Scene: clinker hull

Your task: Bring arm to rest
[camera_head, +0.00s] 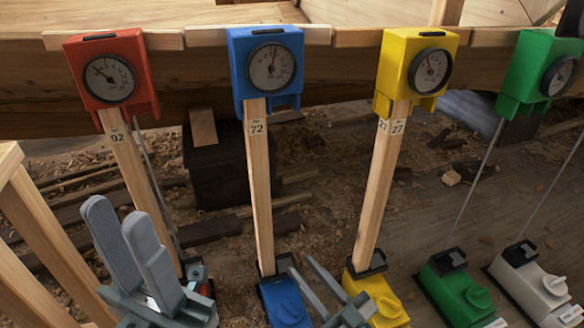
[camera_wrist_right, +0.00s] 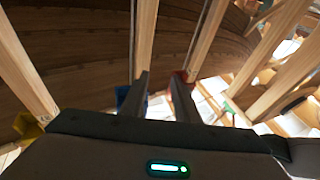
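My left gripper (camera_head: 118,220) is at the lower left in the head view, its two broad grey fingers pointing up, apart and empty. It is in front of the lower part of the wooden prop labelled 92 (camera_head: 128,170). My right gripper (camera_head: 300,267) is low in the head view, between the blue base (camera_head: 284,302) and the yellow base (camera_head: 377,298). Its fingers are apart with nothing between them. In the right wrist view the dark fingers (camera_wrist_right: 162,90) are also apart, with wooden props beyond. Whether either gripper touches anything I cannot tell.
Red (camera_head: 108,78), blue (camera_head: 268,65), yellow (camera_head: 414,65) and green (camera_head: 540,72) gauges sit under the hull edge. Props 72 (camera_head: 259,190) and 27 (camera_head: 381,190) stand upright or leaning. Thin rods rise from the green base (camera_head: 455,295) and white base (camera_head: 530,285). Wooden beams (camera_head: 45,235) stand left.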

